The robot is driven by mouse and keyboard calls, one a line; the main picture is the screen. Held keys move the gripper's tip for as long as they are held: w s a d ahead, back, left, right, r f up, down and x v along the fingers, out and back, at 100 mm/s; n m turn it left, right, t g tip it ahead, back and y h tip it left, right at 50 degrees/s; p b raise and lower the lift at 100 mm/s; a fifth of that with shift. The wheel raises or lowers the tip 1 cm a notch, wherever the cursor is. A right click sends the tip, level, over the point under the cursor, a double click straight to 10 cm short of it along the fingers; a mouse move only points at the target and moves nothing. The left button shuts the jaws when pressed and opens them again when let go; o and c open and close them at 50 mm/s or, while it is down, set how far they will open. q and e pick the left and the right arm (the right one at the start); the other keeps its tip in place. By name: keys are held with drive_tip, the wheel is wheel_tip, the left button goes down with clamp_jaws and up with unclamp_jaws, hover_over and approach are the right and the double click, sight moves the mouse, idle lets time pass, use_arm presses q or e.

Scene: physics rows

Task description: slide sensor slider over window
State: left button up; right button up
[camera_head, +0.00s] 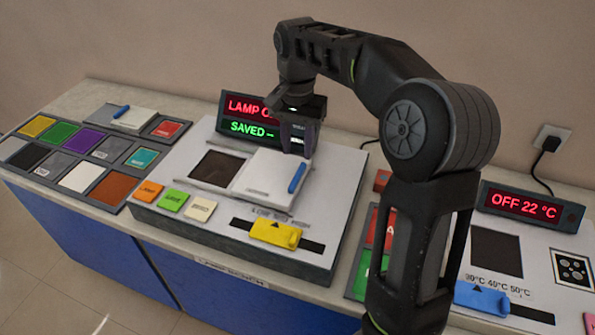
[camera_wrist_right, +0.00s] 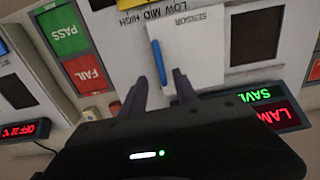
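The sensor slider (camera_head: 262,180) is a white plate on the lamp bench, with a blue handle (camera_head: 297,178) along its right side. The dark square window (camera_head: 217,168) lies to its left and shows largely uncovered. My right gripper (camera_head: 299,151) is at the far end of the blue handle. In the right wrist view, its two fingers (camera_wrist_right: 160,77) are apart, one on each side of the blue handle (camera_wrist_right: 158,60), with gaps visible. The white slider (camera_wrist_right: 195,50) and dark window (camera_wrist_right: 257,35) also show there. My left gripper is not in view.
A display (camera_head: 250,117) reading SAVED stands behind the slider, near my right gripper. A yellow slider (camera_head: 275,234) and orange, green and cream buttons lie in front. Another station with a blue slider (camera_head: 482,298) is at right. Colour swatches (camera_head: 82,145) lie at left.

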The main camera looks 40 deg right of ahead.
sight(297, 174)
drive_tip(key=shift+f, duration=0.1)
wheel_tip(297, 174, down, 8)
drive_tip(key=shift+r, duration=0.15)
idle(0.4)
drive_tip(key=shift+c, duration=0.4)
clamp_jaws()
idle(0.9)
